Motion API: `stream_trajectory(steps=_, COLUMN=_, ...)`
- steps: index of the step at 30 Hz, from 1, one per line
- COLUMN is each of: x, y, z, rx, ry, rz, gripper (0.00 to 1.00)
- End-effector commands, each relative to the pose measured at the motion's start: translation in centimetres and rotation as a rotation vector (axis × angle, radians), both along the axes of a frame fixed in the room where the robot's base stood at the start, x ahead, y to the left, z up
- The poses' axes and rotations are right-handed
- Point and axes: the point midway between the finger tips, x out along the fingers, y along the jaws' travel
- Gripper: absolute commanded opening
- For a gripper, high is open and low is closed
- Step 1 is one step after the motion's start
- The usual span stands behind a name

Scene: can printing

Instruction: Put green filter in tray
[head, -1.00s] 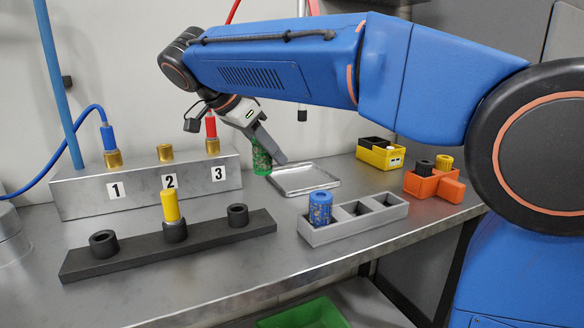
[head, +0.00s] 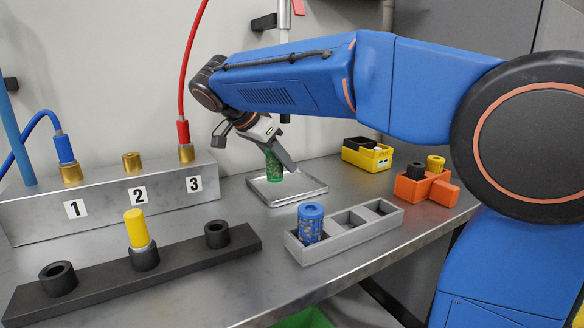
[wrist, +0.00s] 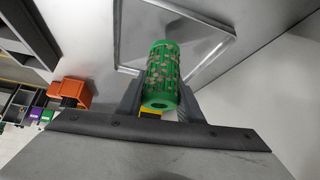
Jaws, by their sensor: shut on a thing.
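The green filter (head: 273,166) is a patterned green cylinder. My gripper (head: 279,158) is shut on it and holds it roughly upright over the metal tray (head: 258,196). The tray is shallow, with a raised rim, and no other thing shows in it. In the wrist view the green filter (wrist: 161,80) sits between the two dark fingers, with the tray (wrist: 222,28) behind it. I cannot tell whether the filter's lower end touches the tray floor.
A grey three-slot holder (head: 345,233) with a blue filter (head: 310,224) stands in front of the tray. Orange (head: 424,187) and yellow (head: 367,154) bins stand to the right. A numbered metal block (head: 105,212) and a black rack (head: 110,280) with a yellow cylinder (head: 136,228) are left.

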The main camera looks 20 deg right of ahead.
Motion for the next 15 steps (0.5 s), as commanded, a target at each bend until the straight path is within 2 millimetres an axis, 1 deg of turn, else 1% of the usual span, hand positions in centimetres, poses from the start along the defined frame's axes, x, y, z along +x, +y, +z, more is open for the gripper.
stream_trajectory(steps=8, x=0.6, y=-1.4, z=-0.8, rx=0.000, ry=0.000, rz=-0.001, gripper=0.07)
stream_trajectory(steps=11, x=1.0, y=-2.5, z=-1.4, rx=0.000, ry=0.000, rz=-0.001, gripper=0.07)
stream_trajectory(steps=12, x=1.1, y=-2.8, z=-1.8, rx=-0.001, ry=0.001, rz=-0.001, gripper=0.07)
stream_trajectory(steps=15, x=1.4, y=-3.5, z=-2.6, rx=-0.001, ry=0.001, rz=0.000, gripper=0.07)
